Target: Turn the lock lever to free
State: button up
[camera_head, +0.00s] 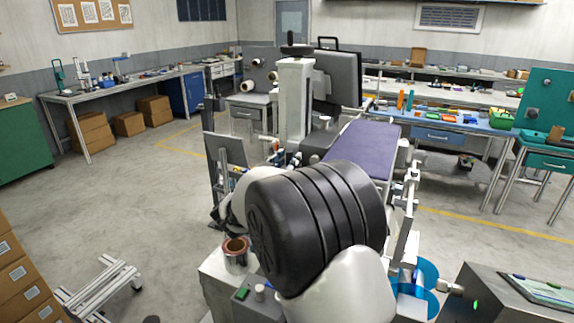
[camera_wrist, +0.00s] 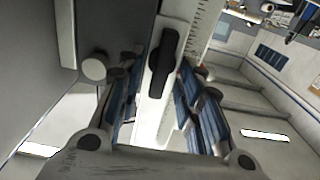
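In the wrist view a black elongated lever (camera_wrist: 164,62), which looks like the lock lever, sits on the face of a white column (camera_wrist: 178,30) with a ruled scale along one edge. The lever lies nearly along the column, tilted slightly. My gripper (camera_wrist: 157,78) is open, with its blue-padded fingers on either side of the lever and column. I see no finger touching the lever; the remaining distance is hard to judge. In the head view my black and white arm hides the gripper and the lever. A white column (camera_head: 294,100) with a black top handle (camera_head: 296,47) stands beyond.
A dark monitor-like panel (camera_head: 337,78) stands beside the column, and a purple-topped surface (camera_head: 362,150) lies right of it. A copper-coloured can (camera_head: 236,252) stands close left of my arm. A grey console (camera_head: 510,295) is at front right. Open floor lies to the left.

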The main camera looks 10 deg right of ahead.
grip_shut()
dwell(0.5)
jog(key=shift+r+n+p, duration=0.15)
jog(key=shift+n+p, duration=0.15)
jog(key=shift+p, duration=0.5)
jog(key=n+p, duration=0.2)
jog(key=p, duration=0.2)
jog(key=shift+w+r, duration=0.1)
jog(key=shift+r, duration=0.05)
jog(key=n+p, duration=0.5)
jog(key=f+n+p, duration=0.1)
jog(key=n+p, duration=0.9)
jog(key=shift+w+a+f, duration=0.25)
jog(key=shift+a+f, duration=0.05)
jog(key=shift+a, duration=0.1)
jog(key=shift+n, duration=0.3)
